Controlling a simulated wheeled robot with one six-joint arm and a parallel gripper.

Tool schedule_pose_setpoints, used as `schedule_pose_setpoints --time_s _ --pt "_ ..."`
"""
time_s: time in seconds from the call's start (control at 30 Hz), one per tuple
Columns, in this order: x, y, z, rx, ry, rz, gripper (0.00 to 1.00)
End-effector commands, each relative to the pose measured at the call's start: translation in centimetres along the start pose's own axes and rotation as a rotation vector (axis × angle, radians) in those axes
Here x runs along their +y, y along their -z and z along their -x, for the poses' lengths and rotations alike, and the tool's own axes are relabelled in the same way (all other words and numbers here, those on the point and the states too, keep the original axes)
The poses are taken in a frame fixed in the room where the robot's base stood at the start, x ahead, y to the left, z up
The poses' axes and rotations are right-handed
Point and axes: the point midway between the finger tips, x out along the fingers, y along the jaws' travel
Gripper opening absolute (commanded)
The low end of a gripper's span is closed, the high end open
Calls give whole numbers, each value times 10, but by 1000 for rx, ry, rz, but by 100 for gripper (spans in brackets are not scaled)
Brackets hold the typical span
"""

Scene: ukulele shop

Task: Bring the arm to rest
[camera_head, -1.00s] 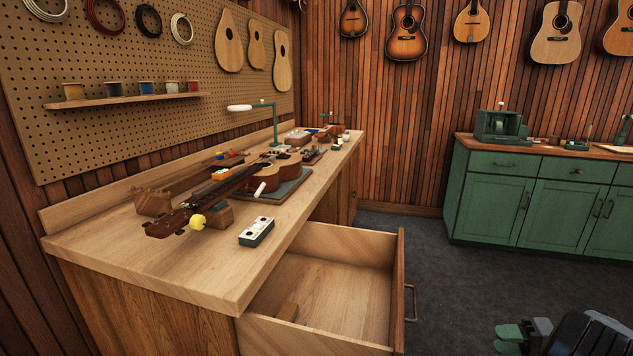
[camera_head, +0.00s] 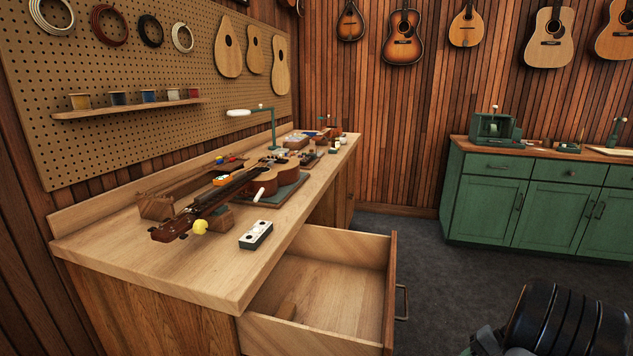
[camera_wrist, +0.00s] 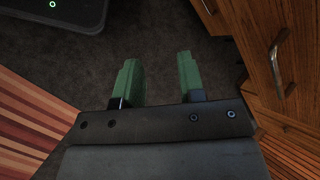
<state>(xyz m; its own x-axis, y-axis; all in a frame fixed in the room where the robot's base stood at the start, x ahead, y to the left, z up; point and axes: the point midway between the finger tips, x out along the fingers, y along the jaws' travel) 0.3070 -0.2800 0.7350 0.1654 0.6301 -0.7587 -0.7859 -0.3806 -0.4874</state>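My gripper (camera_wrist: 158,80) shows in the wrist view with its two green fingers apart and nothing between them. It points down over the dark grey floor (camera_wrist: 160,42), clear of the furniture. In the head view my dark arm (camera_head: 565,318) is at the bottom right, and the fingertips are out of sight there.
An open wooden drawer (camera_head: 392,285) juts from the workbench (camera_head: 150,262), where a ukulele (camera_head: 262,184) lies. A drawer front with a metal handle (camera_wrist: 276,62) is right of my gripper. A striped rug (camera_wrist: 30,120) lies left. Green cabinets (camera_head: 480,208) stand at the back right.

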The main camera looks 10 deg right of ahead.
Motion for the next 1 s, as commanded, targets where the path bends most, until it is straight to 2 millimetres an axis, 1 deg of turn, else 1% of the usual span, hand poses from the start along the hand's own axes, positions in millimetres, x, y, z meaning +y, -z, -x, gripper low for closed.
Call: schedule_pose_setpoints --time_s 0.03,0.07,0.1,0.17,0.2,0.27,0.3,0.37,0.4,0.47,0.5,0.57,0.6,0.7,0.8,0.9,1.0 --pt "-21 -19 7 20 -74 20 36" --pt "-31 -28 7 35 -122 30 36" --pt "-45 -43 9 60 -188 53 36" --pt "-68 -68 12 108 -288 103 36" --pt "-84 -85 14 145 -351 148 36" --pt "-107 -112 18 202 -431 229 36" --pt "-121 -130 20 240 -475 290 36" --pt "-141 -157 23 294 -527 389 36" --pt "-153 -175 25 326 -553 457 36" --pt "-170 -200 28 364 -583 563 36" --pt "-179 -216 30 384 -595 632 36" --pt "-192 -240 32 404 -607 733 36" --pt "-200 -254 34 412 -610 791 36" --pt "-218 -286 39 431 -596 913 36" --pt "-235 -306 44 450 -572 997 36" --pt "-243 -316 45 452 -562 1042 36" --pt "-245 -319 43 445 -561 1059 36"
